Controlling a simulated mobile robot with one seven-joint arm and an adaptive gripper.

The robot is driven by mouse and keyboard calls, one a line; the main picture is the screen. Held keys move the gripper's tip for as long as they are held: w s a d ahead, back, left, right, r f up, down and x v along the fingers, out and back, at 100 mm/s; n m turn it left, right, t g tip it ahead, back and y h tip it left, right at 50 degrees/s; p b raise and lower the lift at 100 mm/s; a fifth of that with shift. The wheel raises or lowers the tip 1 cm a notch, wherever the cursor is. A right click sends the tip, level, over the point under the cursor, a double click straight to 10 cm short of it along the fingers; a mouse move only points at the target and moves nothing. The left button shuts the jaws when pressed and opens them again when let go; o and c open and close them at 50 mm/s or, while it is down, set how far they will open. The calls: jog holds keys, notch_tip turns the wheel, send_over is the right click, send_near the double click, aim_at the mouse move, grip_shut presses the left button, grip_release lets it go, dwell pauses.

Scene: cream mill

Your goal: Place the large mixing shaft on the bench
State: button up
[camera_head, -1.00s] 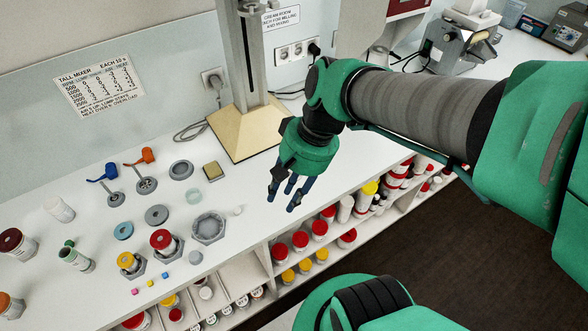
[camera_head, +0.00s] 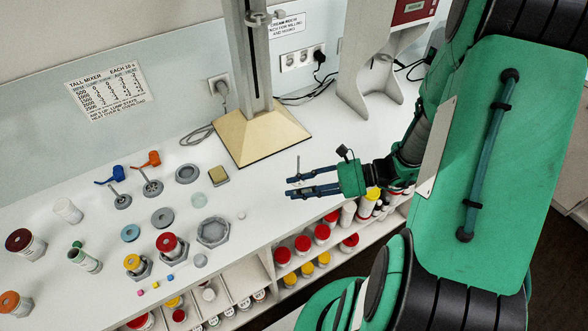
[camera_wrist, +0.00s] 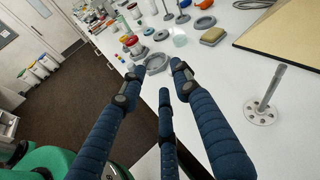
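A grey metal mixing shaft with a round, perforated disc at its foot (camera_wrist: 262,106) stands upright on the white bench (camera_wrist: 235,75), at the right of the wrist view. In the head view its thin upper part (camera_head: 298,165) shows just behind my fingers, which hide its foot. I take it for the large mixing shaft. My gripper (camera_head: 291,187) reaches left, low over the front part of the bench. In the wrist view its blue fingers (camera_wrist: 158,83) are spread, with nothing between them. The shaft is outside the fingers, apart from them in the wrist view.
A mixer stand with a tan base (camera_head: 260,134) is behind my gripper. Shelves of jars (camera_head: 303,245) are below the bench edge.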

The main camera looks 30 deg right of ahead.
jog(key=d+f+m+t+h, duration=0.1)
jog(key=d+f+m+t, duration=0.2)
jog(key=d+m+t, duration=0.25)
jog(key=m+t+h+p, duration=0.1)
jog(key=m+t+h, duration=0.3)
jog(key=m+h, duration=0.15)
send_near(298, 164)
jog(key=s+d, duration=0.2)
jog(key=s, duration=0.1)
jog(key=shift+s+m+y, duration=0.1)
jog(key=shift+m+y, duration=0.2)
jog(key=shift+y, duration=0.05)
jog(key=shift+a, duration=0.1)
jog(key=shift+b+x, duration=0.35)
jog(key=shift+x, duration=3.35)
jog(key=shift+w+a+f, duration=0.15)
jog(key=shift+w+a, duration=0.05)
jog(key=shift+w, duration=0.35)
jog(key=shift+w, duration=0.1)
jog(key=shift+b+x, duration=0.5)
jog(key=shift+x, duration=2.1)
